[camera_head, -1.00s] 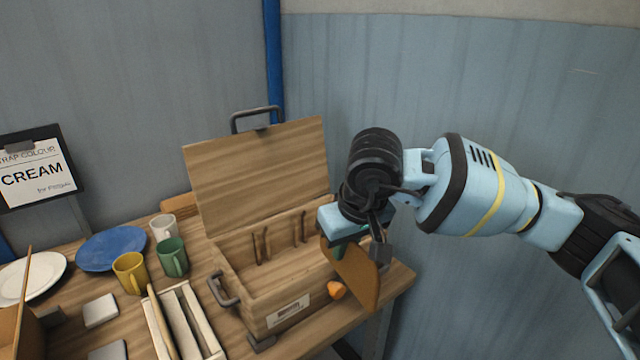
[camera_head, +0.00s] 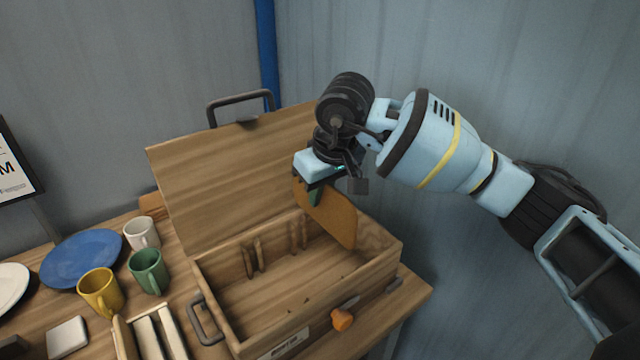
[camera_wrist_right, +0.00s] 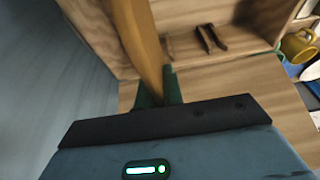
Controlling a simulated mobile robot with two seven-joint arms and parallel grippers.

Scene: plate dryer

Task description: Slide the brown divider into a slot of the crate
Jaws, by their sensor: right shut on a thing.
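The brown divider (camera_head: 332,216) is a thin flat board with rounded corners. My right gripper (camera_head: 314,190) is shut on its upper left end and holds it tilted above the right part of the open wooden crate (camera_head: 374,271). In the right wrist view the divider (camera_wrist_right: 138,40) runs away from the green fingertips (camera_wrist_right: 160,88). Slot ribs (camera_head: 250,258) stand on the crate's back inner wall, and more ribs (camera_head: 297,235) stand farther right. The divider's lower end appears over the crate's inside; I cannot tell whether it touches the crate. My left gripper is not seen.
The crate's lid (camera_head: 235,165) stands open at the back. An orange object (camera_head: 342,319) is at the crate's front. Left of the crate are a green mug (camera_head: 148,271), a yellow mug (camera_head: 100,293), a white mug (camera_head: 141,233) and a blue plate (camera_head: 80,258).

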